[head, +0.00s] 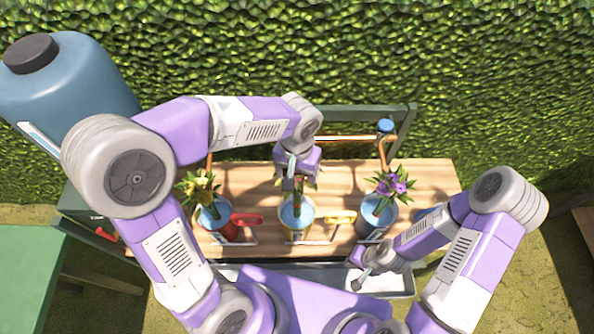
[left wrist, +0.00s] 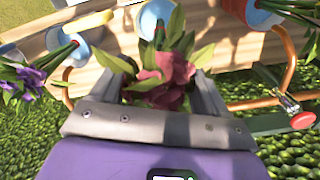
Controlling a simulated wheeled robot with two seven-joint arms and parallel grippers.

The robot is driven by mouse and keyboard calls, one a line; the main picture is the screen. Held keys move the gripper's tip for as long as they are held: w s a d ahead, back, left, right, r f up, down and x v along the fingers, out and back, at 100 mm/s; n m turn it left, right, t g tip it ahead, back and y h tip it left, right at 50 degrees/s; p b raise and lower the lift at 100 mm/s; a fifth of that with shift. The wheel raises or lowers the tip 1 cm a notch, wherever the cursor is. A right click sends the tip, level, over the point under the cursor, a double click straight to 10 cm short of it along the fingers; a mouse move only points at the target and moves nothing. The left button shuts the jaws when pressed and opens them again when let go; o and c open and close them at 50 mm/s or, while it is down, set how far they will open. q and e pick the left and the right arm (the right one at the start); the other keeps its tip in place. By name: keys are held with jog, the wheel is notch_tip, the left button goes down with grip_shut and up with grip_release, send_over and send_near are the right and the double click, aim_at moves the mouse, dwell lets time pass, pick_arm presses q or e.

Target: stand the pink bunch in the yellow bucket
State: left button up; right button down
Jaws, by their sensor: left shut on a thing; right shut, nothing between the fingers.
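The pink bunch (left wrist: 165,75) has dark pink blooms and green leaves; in the left wrist view it sits between the fingers of my left gripper (left wrist: 160,95). In the head view my left gripper (head: 294,183) is shut on it over the middle of the bench, hiding most of the blooms. Its green stems (head: 297,203) point down at the mouth of the yellow bucket (head: 298,236), the middle one; I cannot tell how deep they reach. My right gripper (head: 357,284) is shut and empty, low at the front tray.
A red bucket (head: 230,232) with yellow flowers (head: 200,187) stands left of the yellow one. All are on the wooden bench (head: 435,180). A metal tray (head: 400,285) runs along the front; a hedge is behind.

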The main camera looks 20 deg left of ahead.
pick_arm(q)
jog(key=shift+f+b, duration=2.45)
jog(key=shift+f, duration=0.9)
jog(key=o, duration=1.6)
jog(key=shift+r+p, duration=1.1)
jog(key=shift+r, duration=2.7)
